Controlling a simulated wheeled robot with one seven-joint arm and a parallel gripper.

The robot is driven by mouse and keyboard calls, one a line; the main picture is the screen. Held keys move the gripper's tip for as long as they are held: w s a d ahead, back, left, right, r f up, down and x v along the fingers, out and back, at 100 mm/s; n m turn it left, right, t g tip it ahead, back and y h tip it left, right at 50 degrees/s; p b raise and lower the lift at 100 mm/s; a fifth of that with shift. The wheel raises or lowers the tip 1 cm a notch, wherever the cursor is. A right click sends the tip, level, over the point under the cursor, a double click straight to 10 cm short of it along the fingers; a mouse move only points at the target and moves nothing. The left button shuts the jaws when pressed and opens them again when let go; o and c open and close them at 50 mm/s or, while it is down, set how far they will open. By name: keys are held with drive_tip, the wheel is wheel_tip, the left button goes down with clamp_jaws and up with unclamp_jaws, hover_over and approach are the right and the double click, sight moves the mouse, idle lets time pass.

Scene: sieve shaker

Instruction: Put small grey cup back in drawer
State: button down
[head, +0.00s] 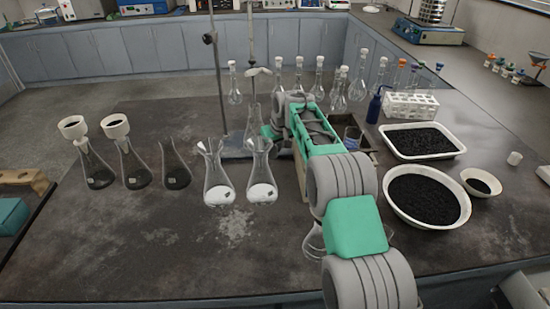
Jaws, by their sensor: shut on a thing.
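No small grey cup can be made out, and no drawer can be identified for certain. My arm reaches from the bottom right over the middle of the bench and covers part of it. The jaws of my gripper, and anything in them, are hidden behind my own arm links. A dark open box (370,154) shows partly behind my arm, with a glass vessel (352,137) at it.
Conical flasks (222,191) stand left of my arm, some with white funnels (115,126). Stoppered flasks (235,92) stand behind. At right are a white tray (461,150) and bowl (388,198) of black grains, a small bowl (467,186) and a tube rack (411,105).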

sight(274, 153)
drive_tip(key=shift+f, duration=2.1)
drive_tip(key=c, duration=1.4)
unclamp_jaws()
drive_tip(key=shift+c, duration=0.2)
drive_tip(key=o, duration=0.5)
